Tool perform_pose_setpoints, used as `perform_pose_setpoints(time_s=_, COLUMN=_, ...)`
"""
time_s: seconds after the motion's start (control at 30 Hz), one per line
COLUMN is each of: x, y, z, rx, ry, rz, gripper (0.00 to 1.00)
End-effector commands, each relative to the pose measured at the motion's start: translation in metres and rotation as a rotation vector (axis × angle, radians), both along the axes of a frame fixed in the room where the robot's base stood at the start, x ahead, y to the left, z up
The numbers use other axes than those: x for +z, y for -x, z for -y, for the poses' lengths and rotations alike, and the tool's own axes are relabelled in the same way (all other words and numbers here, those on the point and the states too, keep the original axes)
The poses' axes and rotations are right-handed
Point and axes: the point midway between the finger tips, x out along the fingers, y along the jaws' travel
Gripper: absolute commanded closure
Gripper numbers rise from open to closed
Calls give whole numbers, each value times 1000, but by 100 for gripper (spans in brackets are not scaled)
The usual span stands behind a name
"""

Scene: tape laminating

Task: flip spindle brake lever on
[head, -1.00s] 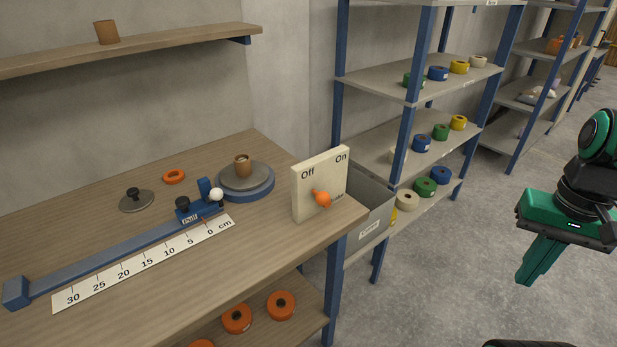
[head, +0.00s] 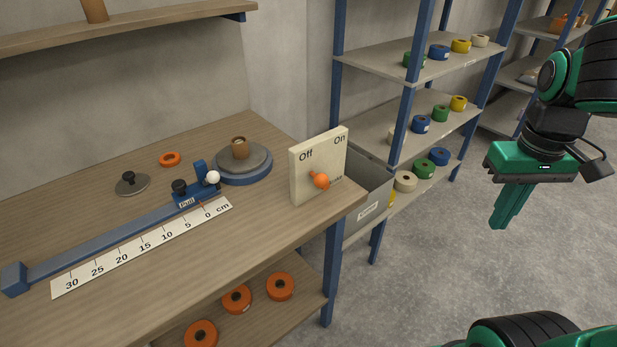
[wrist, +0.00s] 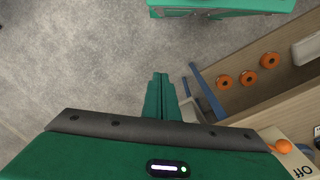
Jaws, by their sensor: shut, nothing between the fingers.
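The spindle brake lever is an orange knob (head: 320,181) on a cream panel (head: 303,188) marked Off and On, at the right end of the bench. The knob sits low on the panel, its short stem reaching up and left toward the Off side. In the wrist view the orange knob (wrist: 283,147) shows at the lower right, beside the panel edge. My gripper (head: 497,226) is shut and empty, pointing down over open floor, well to the right of the panel and apart from it. Its closed fingers (wrist: 161,80) also show in the wrist view.
A grey bin (head: 366,209) stands behind the panel. Shelves with tape rolls (head: 440,113) stand behind. Floor under my gripper is clear.

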Motion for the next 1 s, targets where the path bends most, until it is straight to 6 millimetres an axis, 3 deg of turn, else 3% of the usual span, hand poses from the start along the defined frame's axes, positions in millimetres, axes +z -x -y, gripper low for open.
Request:
perform_pose_setpoints(time_s=0.03, x=6, y=-21, z=-14, rx=129, ry=17, rz=-2, gripper=100)
perform_pose_setpoints(time_s=0.2, x=26, y=-82, z=-76, rx=574, ry=69, rz=3, gripper=100)
perform_pose_setpoints(time_s=0.27, x=31, y=-100, z=-103, rx=731, ry=86, rz=4, gripper=100)
perform_pose_setpoints(time_s=0.43, x=44, y=-136, z=-197, rx=1172, ry=132, rz=11, gripper=100)
perform_pose_setpoints(time_s=0.6, x=52, y=-144, z=-291, rx=1559, ry=168, rz=19, gripper=100)
perform_pose_setpoints(time_s=0.7, x=54, y=-141, z=-333, rx=1724, ry=183, rz=24, gripper=100)
perform_pose_setpoints(time_s=0.83, x=56, y=-136, z=-366, rx=1855, ry=197, rz=28, gripper=100)
perform_pose_setpoints(time_s=1.0, x=57, y=-133, z=-379, rx=1905, ry=200, rz=30, gripper=100)
